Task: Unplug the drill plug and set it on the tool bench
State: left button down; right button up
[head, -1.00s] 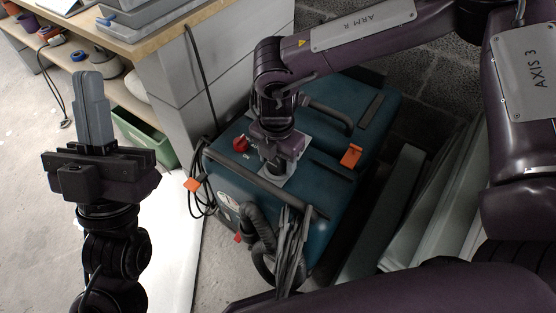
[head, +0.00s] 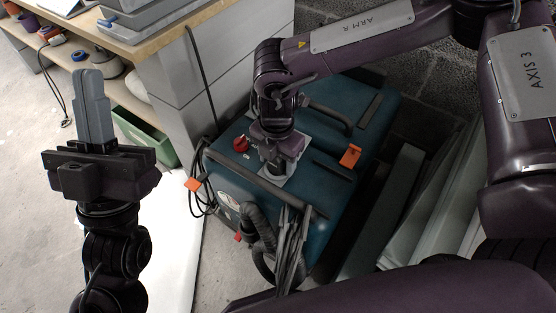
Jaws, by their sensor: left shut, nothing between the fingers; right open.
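The drill plug cannot be made out clearly; my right gripper covers the spot around the pale socket plate (head: 292,170) on top of the teal machine (head: 226,174). My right gripper (head: 270,169) points down at this plate, with its jaws open. Grey parts show between and below its fingers, and I cannot tell plug from fingertip there. My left gripper (head: 93,108) is shut and empty, pointing up at the left, away from the machine. The tool bench (head: 151,40) has a wooden top and stands at the upper left.
Grey cases (head: 150,16) take up much of the bench top. A red knob (head: 241,144) sits beside my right gripper. A black cable (head: 203,75) hangs down the bench side, and a grey hose (head: 259,229) is at the machine's front. A green bin (head: 146,137) stands under the bench.

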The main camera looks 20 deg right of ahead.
jog(key=shift+p, duration=0.35)
jog(key=shift+c, duration=0.3)
grip_shut()
jog(key=shift+r+p, duration=2.9)
jog(key=shift+r, duration=0.1)
